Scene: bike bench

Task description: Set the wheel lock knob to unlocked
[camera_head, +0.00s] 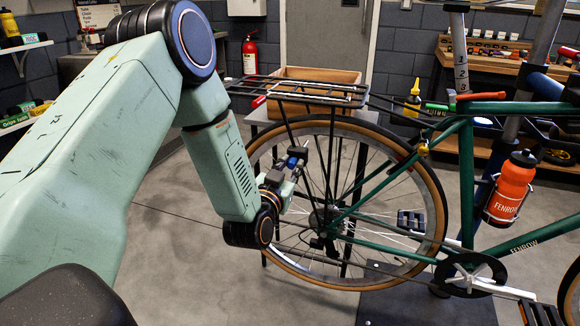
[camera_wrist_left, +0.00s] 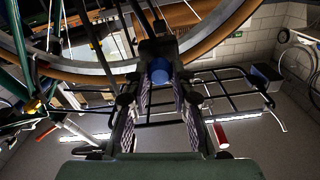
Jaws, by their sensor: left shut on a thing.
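My left gripper (camera_head: 296,163) is at the upper left of the bike's rear wheel (camera_head: 432,190), below the rack. Its fingers are shut on a small blue knob (camera_head: 293,161), which I take to be the wheel lock knob. In the left wrist view the blue knob (camera_wrist_left: 160,71) sits between the far ends of the two finger pads of my left gripper (camera_wrist_left: 158,85). No mark showing its locked or unlocked setting can be read. My right gripper is in neither view.
The black rear rack (camera_head: 300,92) lies just above my left gripper, with a red-ended bar (camera_head: 258,102) at its left. The green bike frame (camera_head: 467,180) and an orange bottle (camera_head: 510,187) stand to the right. A cardboard box (camera_head: 312,76) is behind. Grey floor is open at lower left.

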